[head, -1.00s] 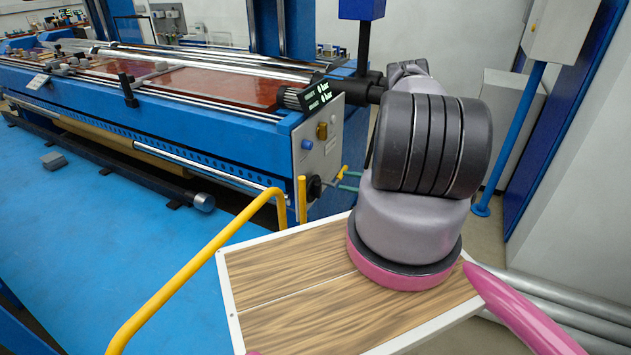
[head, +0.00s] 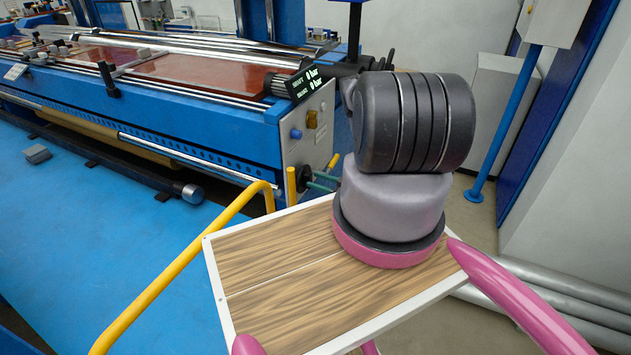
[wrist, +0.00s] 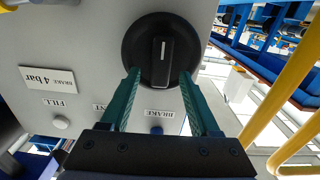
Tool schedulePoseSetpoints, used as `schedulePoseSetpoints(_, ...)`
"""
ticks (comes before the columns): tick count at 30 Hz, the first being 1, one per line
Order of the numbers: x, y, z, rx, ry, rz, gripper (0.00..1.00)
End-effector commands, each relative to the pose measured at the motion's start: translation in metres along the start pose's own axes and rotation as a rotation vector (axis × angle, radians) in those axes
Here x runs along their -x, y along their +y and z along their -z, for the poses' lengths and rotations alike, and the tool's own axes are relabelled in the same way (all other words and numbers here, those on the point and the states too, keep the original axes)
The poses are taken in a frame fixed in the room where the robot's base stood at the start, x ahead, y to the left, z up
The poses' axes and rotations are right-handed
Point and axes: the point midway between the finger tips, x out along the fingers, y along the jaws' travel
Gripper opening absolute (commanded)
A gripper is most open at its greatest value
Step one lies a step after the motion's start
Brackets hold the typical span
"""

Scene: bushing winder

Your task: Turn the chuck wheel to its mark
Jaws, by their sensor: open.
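A round black knob (wrist: 161,50) with a raised grip bar and a white pointer line is on the grey end panel (wrist: 35,55) of the winder. No other wheel on this panel is clear to me, and I see no mark for certain. In the wrist view the pointer line stands upright in the picture. My gripper (wrist: 160,75) is open, its two green fingers on either side of the grip bar, with tips over the knob's face. Contact cannot be told. In the head view my gripper (head: 318,181) reaches the black knob (head: 304,178) from the right.
A blue button (wrist: 157,130) and a grey button (wrist: 60,122) sit near the knob, with upside-down labels. A pressure display (head: 304,82) reads 0 bar twice. A yellow rail (head: 180,262) stands in front of the winder.

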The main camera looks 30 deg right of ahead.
Motion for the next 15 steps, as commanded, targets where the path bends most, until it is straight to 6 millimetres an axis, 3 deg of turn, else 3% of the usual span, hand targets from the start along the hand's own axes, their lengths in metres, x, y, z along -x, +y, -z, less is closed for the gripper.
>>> schedulePoseSetpoints(12,-0.0095,0.0001,0.0002,0.0,0.0,0.0,0.62)
schedulePoseSetpoints(15,-0.0094,0.0001,0.0002,0.0,0.0,0.0,0.24)
